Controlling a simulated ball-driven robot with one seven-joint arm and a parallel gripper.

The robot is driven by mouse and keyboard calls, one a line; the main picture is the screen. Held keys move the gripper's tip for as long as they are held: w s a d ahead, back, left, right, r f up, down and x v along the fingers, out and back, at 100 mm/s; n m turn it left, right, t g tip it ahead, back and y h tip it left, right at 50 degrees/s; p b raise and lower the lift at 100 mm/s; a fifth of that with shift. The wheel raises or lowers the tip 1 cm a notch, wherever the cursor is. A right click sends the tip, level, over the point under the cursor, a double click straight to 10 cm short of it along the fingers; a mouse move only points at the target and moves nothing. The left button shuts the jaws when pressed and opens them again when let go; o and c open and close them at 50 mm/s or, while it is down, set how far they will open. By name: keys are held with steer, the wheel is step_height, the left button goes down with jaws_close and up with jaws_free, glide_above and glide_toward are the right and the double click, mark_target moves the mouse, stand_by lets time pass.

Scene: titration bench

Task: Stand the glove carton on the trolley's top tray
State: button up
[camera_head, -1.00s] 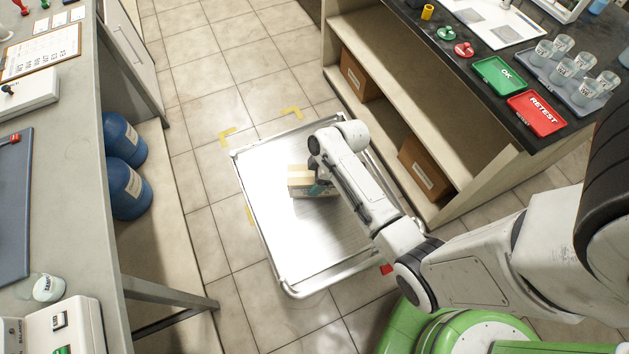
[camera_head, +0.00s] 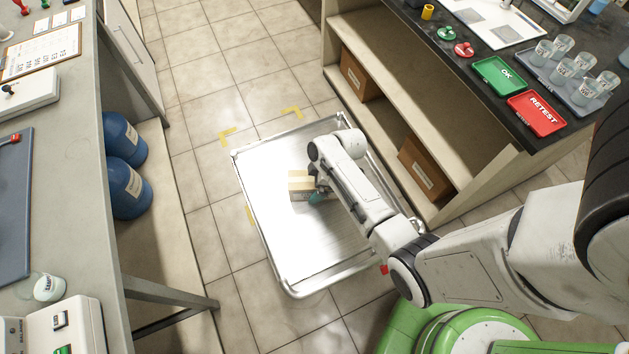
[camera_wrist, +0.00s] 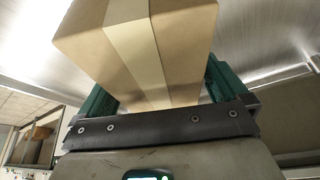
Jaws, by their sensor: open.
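The glove carton (camera_head: 301,182) is a small tan box with a paler band along its top. In the head view it is on the bare metal top tray (camera_head: 265,215) of the trolley, near the tray's middle. My gripper (camera_head: 317,196) is at the carton's near right side, partly hidden by my wrist. In the wrist view the carton (camera_wrist: 145,40) fills the upper middle, between the teal fingers of my open gripper (camera_wrist: 160,88). Whether either finger touches it is hard to tell. The carton's underside is hidden in the head view.
The rest of the tray is clear, with a raised rail around it. A dark-topped bench with open shelves (camera_head: 400,95) stands close on the right. A grey bench (camera_head: 80,200) with blue drums (camera_head: 125,165) is on the left. Tiled floor (camera_head: 215,70) lies beyond.

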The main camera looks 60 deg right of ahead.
steer(key=v, duration=1.2)
steer(key=shift+f, duration=0.1)
steer(key=shift+s+a, duration=0.15)
steer(key=shift+s, duration=0.05)
steer(key=s+a+r+m+g+h, duration=0.1)
steer(key=s+a+r+m, duration=0.2)
steer(key=s+a, duration=0.2)
steer(key=s+a+r+m+g+h, duration=0.1)
steer(key=s+a+r+m, duration=0.2)
steer(key=a, duration=0.5)
steer(key=shift+s+r+m+g+h, duration=0.3)
steer(key=shift+s+m, duration=0.4)
steer(key=shift+s, duration=0.45)
steer(key=shift+a, duration=0.1)
